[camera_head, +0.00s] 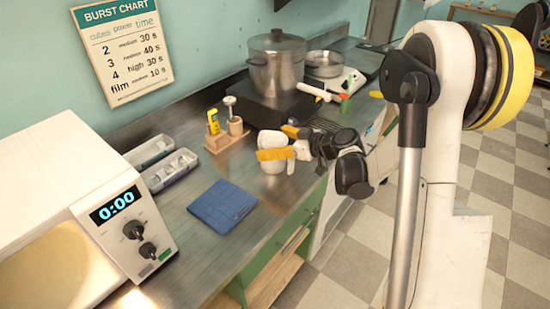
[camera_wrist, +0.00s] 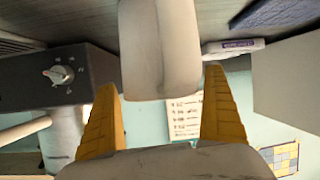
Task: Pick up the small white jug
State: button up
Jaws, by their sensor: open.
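The small white jug (camera_head: 272,167) stands on the metal counter, partly hidden behind one yellow finger in the head view. In the wrist view the jug (camera_wrist: 160,50) is a pale, smooth shape in the upper middle. My gripper (camera_head: 270,143) reaches in from the right at the jug's height. In the wrist view its yellow fingers (camera_wrist: 161,78) are spread, one on each side of the jug, with a visible gap on both sides. The gripper is open and holds nothing. The jug's handle cannot be made out.
A folded blue cloth (camera_head: 222,205) lies in front. Behind are a hob and a steel pot (camera_head: 277,68). Grey trays (camera_head: 170,171) and a white microwave (camera_head: 125,227) are at left.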

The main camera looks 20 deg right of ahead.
jog(key=c, duration=1.1)
jog(key=shift+c, duration=0.2)
jog(key=shift+r, duration=0.15)
